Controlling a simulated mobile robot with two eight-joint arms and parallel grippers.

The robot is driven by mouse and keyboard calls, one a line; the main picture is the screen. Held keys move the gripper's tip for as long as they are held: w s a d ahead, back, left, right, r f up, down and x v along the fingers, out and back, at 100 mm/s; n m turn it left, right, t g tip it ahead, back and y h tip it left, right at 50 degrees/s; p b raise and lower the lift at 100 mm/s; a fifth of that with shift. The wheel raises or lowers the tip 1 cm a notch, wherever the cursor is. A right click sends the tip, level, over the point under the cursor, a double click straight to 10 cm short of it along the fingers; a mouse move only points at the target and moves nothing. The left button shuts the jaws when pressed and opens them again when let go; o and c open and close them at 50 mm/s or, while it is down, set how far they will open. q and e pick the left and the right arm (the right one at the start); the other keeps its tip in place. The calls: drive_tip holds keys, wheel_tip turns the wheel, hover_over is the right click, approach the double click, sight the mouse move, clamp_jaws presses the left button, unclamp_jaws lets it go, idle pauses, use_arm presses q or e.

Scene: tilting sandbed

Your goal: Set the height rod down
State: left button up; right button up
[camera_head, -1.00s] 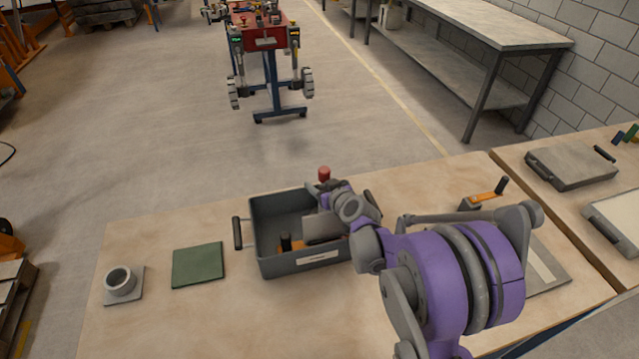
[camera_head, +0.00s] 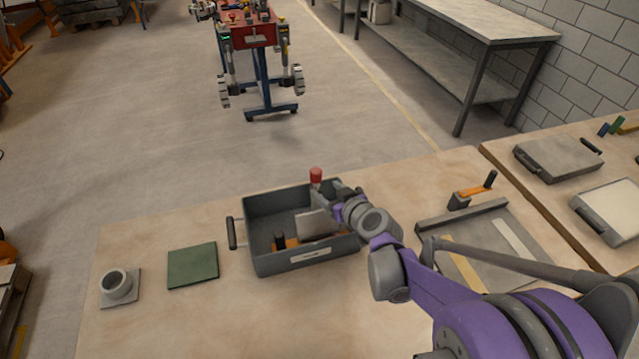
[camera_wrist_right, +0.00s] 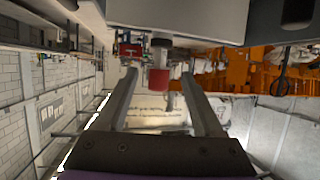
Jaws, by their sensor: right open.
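The height rod, as I take it, has a red cap (camera_head: 316,175) and stands at the far side of the grey bin (camera_head: 308,256) in the head view. Its foot is hidden. My right gripper (camera_head: 334,192) is just right of the rod, low over the bin's far right part; its fingers are largely hidden. In the right wrist view, the red cap (camera_wrist_right: 158,80) shows between the tips of the two open fingers (camera_wrist_right: 158,85), with a gap on each side. My left gripper is not in view.
An orange-handled tool lies in the bin beside a grey plate (camera_head: 316,223). Left of the bin are a green mat (camera_head: 193,265) and a grey ring on a square base (camera_head: 117,285). Right of it is a flat tray (camera_head: 440,228) with strips. The front middle table is clear.

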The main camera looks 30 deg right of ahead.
drive_tip(key=shift+s+a+r, duration=0.1)
drive_tip(key=shift+s+r, duration=0.2)
drive_tip(key=shift+s, duration=0.35)
drive_tip(key=s+a+f+n+g+y, duration=0.1)
drive_tip(key=s+a+g, duration=0.1)
drive_tip(key=s+a, duration=0.3)
drive_tip(key=s+a+f+g+y, duration=0.1)
drive_tip(key=s+a+g, duration=0.15)
drive_tip(key=a, duration=0.45)
drive_tip(key=s+a+f+g, duration=0.1)
drive_tip(key=s+g, duration=0.1)
drive_tip(key=s, duration=0.4)
drive_tip(key=s+a+f+g+h, duration=0.1)
drive_tip(key=s+f, duration=0.1)
drive_tip(key=s, duration=0.4)
drive_tip(key=shift+s+a+m+g+h, duration=0.2)
drive_tip(key=shift+a+m+g+h, duration=0.05)
drive_tip(key=shift+m+g+h, duration=0.1)
